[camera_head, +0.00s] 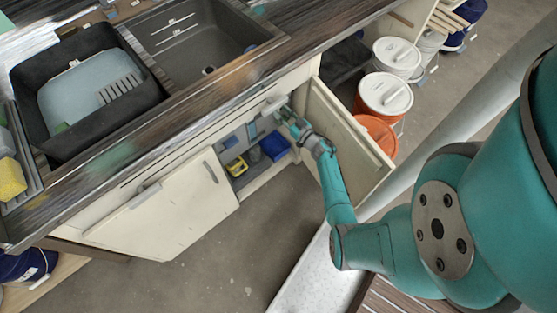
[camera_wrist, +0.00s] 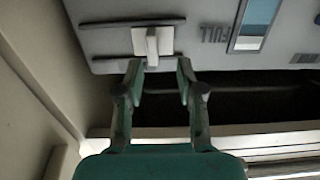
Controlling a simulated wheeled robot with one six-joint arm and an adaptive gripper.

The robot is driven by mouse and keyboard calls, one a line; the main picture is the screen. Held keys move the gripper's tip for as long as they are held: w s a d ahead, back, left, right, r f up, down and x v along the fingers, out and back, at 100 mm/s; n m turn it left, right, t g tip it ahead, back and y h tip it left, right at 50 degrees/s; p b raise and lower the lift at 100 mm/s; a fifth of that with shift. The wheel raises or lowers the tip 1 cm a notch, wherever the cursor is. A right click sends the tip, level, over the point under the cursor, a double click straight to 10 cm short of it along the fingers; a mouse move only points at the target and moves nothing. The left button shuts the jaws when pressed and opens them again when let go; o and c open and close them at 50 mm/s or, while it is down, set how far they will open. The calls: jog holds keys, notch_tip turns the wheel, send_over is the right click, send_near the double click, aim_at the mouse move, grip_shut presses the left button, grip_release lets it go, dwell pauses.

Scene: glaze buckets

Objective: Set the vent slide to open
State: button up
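The vent slide (camera_wrist: 152,42) shows in the wrist view as a pale square plate with a raised tab, between two dark rails on a grey panel (camera_wrist: 105,38). It sits towards the right part of the visible rails. My gripper (camera_wrist: 158,66) is open and empty, its two fingertips just below the tab in the picture. The left fingertip is close to the tab; I cannot tell if it touches. In the head view my gripper (camera_head: 284,113) reaches into the open cabinet under the counter and hides most of the slide area.
The panel bears the word FULL and a blue-white window (camera_wrist: 252,25). An open cabinet door (camera_head: 345,140) stands right of my arm. Blue (camera_head: 275,146) and yellow (camera_head: 237,167) items lie inside the cabinet. White-lidded buckets (camera_head: 385,94) stand beyond the door. A sink (camera_head: 190,45) is above.

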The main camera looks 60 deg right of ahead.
jog(key=v, duration=0.9)
jog(key=s+a+r, duration=0.2)
jog(key=a+r, duration=0.1)
jog(key=a, duration=0.7)
jog(key=s+a+r, duration=0.3)
jog(key=a, duration=0.8)
jog(key=shift+s+a+r+t, duration=0.25)
jog(key=shift+r+t, duration=0.1)
jog(key=shift+t, duration=0.05)
jog(key=w+d+f, duration=0.2)
jog(key=d, duration=0.5)
jog(key=w+d+f, duration=0.2)
jog(key=d, duration=0.6)
jog(key=w+d+f, duration=0.2)
jog(key=d+f, duration=0.1)
jog(key=d, duration=0.4)
jog(key=x, duration=1)
jog(key=shift+w+d+f+g, duration=0.2)
jog(key=shift+w+d+g, duration=0.05)
jog(key=shift+d+g, duration=0.15)
